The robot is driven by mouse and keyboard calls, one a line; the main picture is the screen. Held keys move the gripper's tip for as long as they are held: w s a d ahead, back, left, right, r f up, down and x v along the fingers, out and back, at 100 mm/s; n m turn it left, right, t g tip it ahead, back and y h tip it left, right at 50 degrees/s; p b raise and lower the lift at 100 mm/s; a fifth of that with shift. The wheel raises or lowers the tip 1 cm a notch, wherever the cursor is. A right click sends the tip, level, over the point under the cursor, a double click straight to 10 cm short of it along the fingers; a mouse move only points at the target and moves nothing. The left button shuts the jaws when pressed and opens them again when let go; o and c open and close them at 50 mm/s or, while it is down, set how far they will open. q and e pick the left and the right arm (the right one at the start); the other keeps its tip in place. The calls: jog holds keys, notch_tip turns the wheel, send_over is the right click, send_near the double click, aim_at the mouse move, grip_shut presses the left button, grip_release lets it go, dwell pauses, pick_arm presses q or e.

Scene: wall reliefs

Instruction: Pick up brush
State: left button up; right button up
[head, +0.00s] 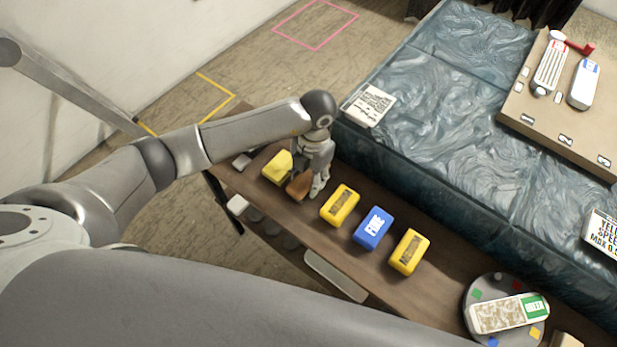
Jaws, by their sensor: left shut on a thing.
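My left gripper (314,184) reaches down to the brown wooden shelf, between a yellow block on its left and another on its right. It is shut on a small brown wooden thing, which looks like the brush (299,187). The brush shows at the left of the fingers, low over the shelf or touching it; I cannot tell which. The fingers hide part of it. My right gripper is not in view.
The shelf (452,293) holds yellow blocks (340,205) (409,252), a yellow block (277,167) at left and a blue "FINE" block (373,228). A round tray (478,290) bears a green-labelled piece (508,313).

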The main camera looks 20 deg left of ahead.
pick_arm(q)
jog(key=s+d+r+p, duration=0.7)
jog(key=s+r+p, duration=0.4)
jog(key=s+p, duration=0.1)
jog(key=shift+d+r, duration=0.3)
jog(key=shift+w, duration=0.1)
